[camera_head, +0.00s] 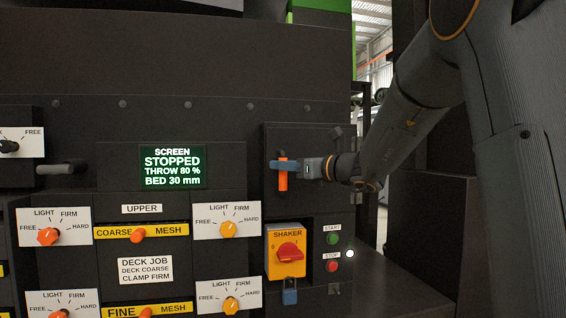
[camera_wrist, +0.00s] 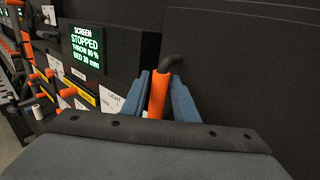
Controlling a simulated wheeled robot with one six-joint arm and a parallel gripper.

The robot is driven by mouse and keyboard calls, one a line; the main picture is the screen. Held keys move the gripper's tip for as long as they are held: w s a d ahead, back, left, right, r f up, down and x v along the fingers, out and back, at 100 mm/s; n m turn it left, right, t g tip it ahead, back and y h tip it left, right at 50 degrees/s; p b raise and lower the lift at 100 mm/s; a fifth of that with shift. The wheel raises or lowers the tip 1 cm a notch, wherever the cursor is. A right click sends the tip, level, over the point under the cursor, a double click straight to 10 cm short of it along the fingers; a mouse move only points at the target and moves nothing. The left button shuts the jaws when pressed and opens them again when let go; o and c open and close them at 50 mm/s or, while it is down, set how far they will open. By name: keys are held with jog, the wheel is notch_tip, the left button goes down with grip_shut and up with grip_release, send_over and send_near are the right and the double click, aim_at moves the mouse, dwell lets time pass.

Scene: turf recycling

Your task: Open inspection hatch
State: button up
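The inspection hatch appears to be the dark panel (camera_head: 312,140) right of the display in the head view; it looks flush with the machine front. An orange handle (camera_head: 283,181) stands upright at its left side. The handle (camera_wrist: 158,94) also shows in the middle of the wrist view, with a dark bent bar behind its top. My gripper (camera_head: 285,165) reaches in from the right. Its two blue fingers (camera_wrist: 160,98) lie on either side of the handle, closed against it. The handle's lower end is hidden in the wrist view.
The display (camera_head: 173,167) reads STOPPED. Below the hatch are a yellow shaker switch (camera_head: 286,251) with a red knob, a padlock (camera_head: 290,291), and start (camera_head: 333,239) and stop (camera_head: 332,266) buttons. Several dials and orange levers lie to the left. A dark ledge (camera_head: 390,290) is at lower right.

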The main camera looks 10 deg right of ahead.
jog(key=shift+w+a, duration=0.2)
jog(key=shift+w, duration=0.05)
grip_shut()
jog(key=shift+s, duration=0.1)
